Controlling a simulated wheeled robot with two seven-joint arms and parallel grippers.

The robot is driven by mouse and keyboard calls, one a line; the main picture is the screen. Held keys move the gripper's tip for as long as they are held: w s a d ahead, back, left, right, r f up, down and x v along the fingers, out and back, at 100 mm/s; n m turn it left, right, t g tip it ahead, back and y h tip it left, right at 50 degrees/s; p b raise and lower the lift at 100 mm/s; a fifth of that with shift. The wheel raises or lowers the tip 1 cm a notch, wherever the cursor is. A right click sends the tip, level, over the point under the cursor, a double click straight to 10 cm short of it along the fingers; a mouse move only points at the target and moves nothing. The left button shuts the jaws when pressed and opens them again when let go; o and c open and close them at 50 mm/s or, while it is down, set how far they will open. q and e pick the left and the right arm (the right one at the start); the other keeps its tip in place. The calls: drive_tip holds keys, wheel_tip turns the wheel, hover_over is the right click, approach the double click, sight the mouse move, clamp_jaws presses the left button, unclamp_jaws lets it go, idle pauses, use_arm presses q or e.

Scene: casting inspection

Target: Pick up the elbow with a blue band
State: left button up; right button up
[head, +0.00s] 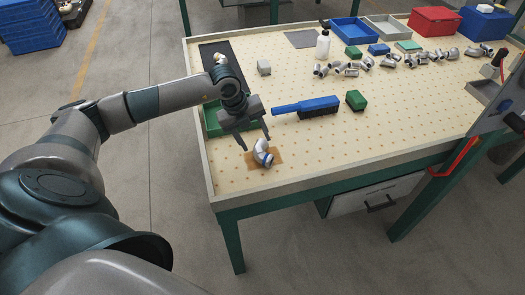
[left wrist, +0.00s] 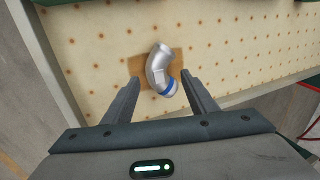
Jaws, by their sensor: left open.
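The elbow with a blue band (head: 262,154) is a silver bent pipe piece. It rests on a brown patch (head: 279,155) near the front left corner of the table. In the left wrist view the elbow (left wrist: 158,68) shows its blue band at the end nearer my gripper. My left gripper (head: 256,144) is open and empty, over the elbow. In the left wrist view the fingers of the left gripper (left wrist: 157,88) stand on either side of the elbow's lower part, apart from it. My right gripper is not in view.
A blue brush (head: 306,106) and a green block (head: 356,100) lie behind the elbow. A green tray (head: 212,122) is at the left edge. Several silver fittings (head: 351,70) lie farther back, near blue and red boxes (head: 435,21).

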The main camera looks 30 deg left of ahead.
sight(259, 147)
use_arm(q)
drive_tip(key=shift+f, duration=0.1)
idle(0.3)
drive_tip(key=shift+w+d+f+p, duration=0.1)
drive_tip(key=shift+w+f+p, duration=0.05)
drive_tip(key=shift+f+p, duration=0.45)
drive_tip(key=p+x, duration=0.1)
drive_tip(key=x, duration=0.2)
drive_tip(key=shift+w, duration=0.1)
drive_tip(key=shift+f, duration=0.45)
drive_tip(key=shift+w, duration=0.15)
clamp_jaws()
